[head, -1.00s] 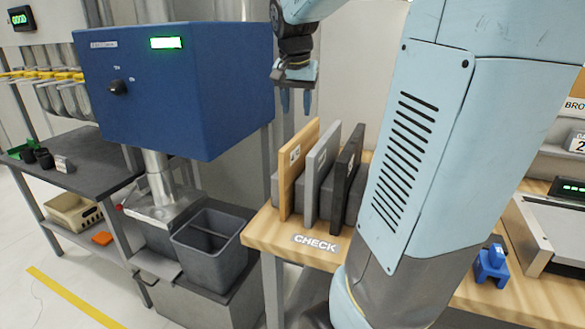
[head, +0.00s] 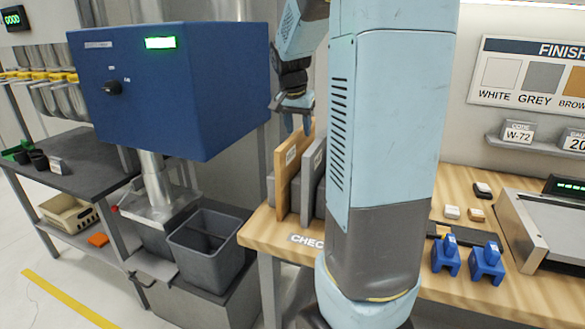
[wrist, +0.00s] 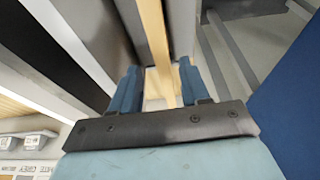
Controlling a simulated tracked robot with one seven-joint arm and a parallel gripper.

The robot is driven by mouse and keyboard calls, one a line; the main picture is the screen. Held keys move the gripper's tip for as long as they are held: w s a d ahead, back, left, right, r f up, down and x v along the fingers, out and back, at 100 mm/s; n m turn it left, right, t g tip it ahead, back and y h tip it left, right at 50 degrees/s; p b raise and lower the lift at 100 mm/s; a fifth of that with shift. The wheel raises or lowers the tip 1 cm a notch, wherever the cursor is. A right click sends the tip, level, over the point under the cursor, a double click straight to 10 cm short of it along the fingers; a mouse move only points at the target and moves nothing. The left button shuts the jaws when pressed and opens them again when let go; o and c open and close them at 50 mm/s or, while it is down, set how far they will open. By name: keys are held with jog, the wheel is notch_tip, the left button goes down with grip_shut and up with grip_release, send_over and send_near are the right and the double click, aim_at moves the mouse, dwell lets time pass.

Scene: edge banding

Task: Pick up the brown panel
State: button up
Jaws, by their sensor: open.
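The brown panel (head: 288,182) is light wood-coloured, with a small white label, and stands upright in a grey rack on the wooden bench. My gripper (head: 297,124) is open above it, fingers pointing down at its top edge. In the wrist view, the brown panel (wrist: 154,35) runs between the two blue fingers of my gripper (wrist: 160,88), one on each side. Whether the fingers touch it is not clear. A grey panel (head: 308,180) stands beside it to the right. Most of the rack's right side is hidden behind my arm.
A blue machine (head: 170,90) stands left of the bench, with a dark grey bin (head: 207,255) below. Two blue clamps (head: 487,262) and a flat metal-edged device (head: 540,225) lie on the right of the bench. A finish chart (head: 530,75) hangs behind.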

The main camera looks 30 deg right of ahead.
send_over(298, 165)
jog(key=w+d, duration=0.1)
jog(key=w, duration=0.1)
jog(key=shift+s+a+x, duration=0.1)
jog(key=shift+s+x, duration=0.05)
jog(key=shift+x, duration=0.7)
jog(key=shift+s+a+x, duration=0.15)
jog(key=shift+x, duration=0.65)
jog(key=shift+s+a+x, duration=0.1)
jog(key=shift+s+x, duration=0.05)
jog(key=shift+x, duration=0.7)
jog(key=shift+f, duration=0.15)
grip_shut()
